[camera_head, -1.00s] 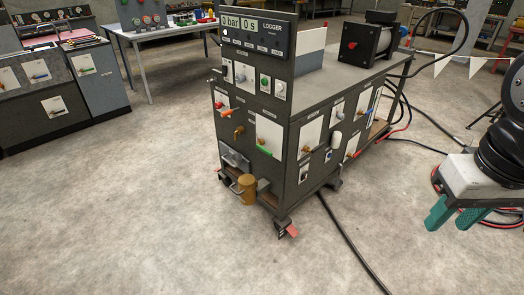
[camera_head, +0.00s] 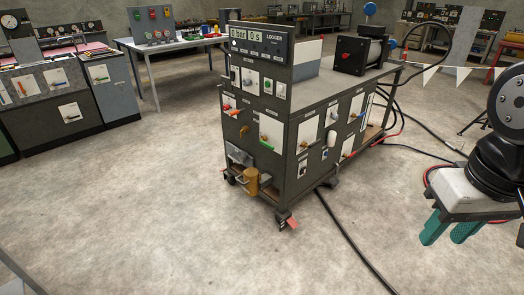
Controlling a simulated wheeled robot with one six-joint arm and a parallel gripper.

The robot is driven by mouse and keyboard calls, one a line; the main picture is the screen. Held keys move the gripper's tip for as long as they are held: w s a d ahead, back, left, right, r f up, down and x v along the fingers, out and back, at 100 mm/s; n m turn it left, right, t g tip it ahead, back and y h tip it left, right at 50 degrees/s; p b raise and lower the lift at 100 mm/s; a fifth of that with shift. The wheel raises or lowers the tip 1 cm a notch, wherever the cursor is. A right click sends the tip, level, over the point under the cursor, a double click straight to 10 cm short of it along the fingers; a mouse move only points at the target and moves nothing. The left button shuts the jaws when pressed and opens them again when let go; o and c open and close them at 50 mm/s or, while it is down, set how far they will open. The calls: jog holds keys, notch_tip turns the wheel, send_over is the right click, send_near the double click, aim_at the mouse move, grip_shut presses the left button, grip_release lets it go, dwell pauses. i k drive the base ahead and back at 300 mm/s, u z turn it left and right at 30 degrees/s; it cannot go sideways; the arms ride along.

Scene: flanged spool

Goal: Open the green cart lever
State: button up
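The dark grey cart (camera_head: 312,175) stands a little right of centre on the concrete floor. On the lower part of its left-hand face is a white plate (camera_head: 271,126) with a green lever (camera_head: 269,141) across its lower part. The green handle runs nearly level, sloping slightly down to the right. It is small, and its exact angle is hard to tell.
A yellow-brown cylinder (camera_head: 251,182) sticks out low on the cart, above a red pedal (camera_head: 291,224) by a caster. A dark cable (camera_head: 345,235) lies along the floor. Floor left of the cart is clear.

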aim_at(264, 139)
jog(key=u, duration=0.4)
jog(key=i, duration=1.45)
jog(key=z, duration=0.15)
